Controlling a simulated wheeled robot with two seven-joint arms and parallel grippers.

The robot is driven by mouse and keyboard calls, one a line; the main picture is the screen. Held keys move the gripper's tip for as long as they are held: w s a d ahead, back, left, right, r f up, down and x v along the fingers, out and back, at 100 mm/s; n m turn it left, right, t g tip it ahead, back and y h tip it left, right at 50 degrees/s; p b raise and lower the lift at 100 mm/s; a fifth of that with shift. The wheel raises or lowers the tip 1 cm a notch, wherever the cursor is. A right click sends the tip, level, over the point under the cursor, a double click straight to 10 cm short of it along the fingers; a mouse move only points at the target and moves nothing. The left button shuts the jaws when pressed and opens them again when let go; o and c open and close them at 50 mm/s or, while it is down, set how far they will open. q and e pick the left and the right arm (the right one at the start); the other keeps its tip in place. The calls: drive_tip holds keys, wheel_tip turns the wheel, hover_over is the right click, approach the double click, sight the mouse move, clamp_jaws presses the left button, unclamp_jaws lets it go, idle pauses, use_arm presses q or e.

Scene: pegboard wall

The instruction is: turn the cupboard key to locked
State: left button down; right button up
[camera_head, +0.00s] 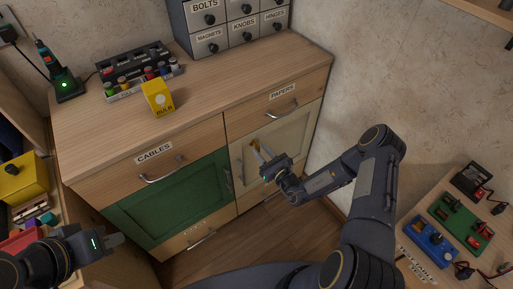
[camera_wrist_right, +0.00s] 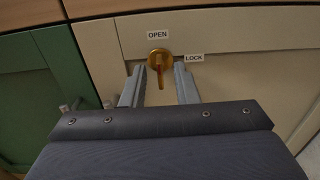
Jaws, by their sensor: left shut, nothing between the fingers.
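The brass cupboard key (camera_wrist_right: 160,62) sits in a round brass plate on the cream cupboard door (camera_wrist_right: 225,28). Its grip stands vertical in the right wrist view, in line with the OPEN label (camera_wrist_right: 158,33) above; the LOCK label (camera_wrist_right: 194,58) is to the right. My right gripper (camera_wrist_right: 159,74) is open, with one finger on each side of the key and gaps visible between. In the head view the right gripper (camera_head: 262,153) reaches the cream door, partly covering the key (camera_head: 254,144). My left gripper (camera_head: 115,240) is shut and empty at the lower left, away from the cupboard.
A green door (camera_head: 165,203) is left of the cream door, with drawers above. The worktop (camera_head: 215,92) holds a yellow bulb box (camera_head: 158,96), a bottle rack (camera_head: 140,78) and small drawers (camera_head: 240,20). A side table (camera_head: 425,245) with devices stands at right.

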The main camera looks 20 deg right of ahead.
sight(257, 146)
drive_tip(key=shift+x, duration=1.45)
clamp_jaws()
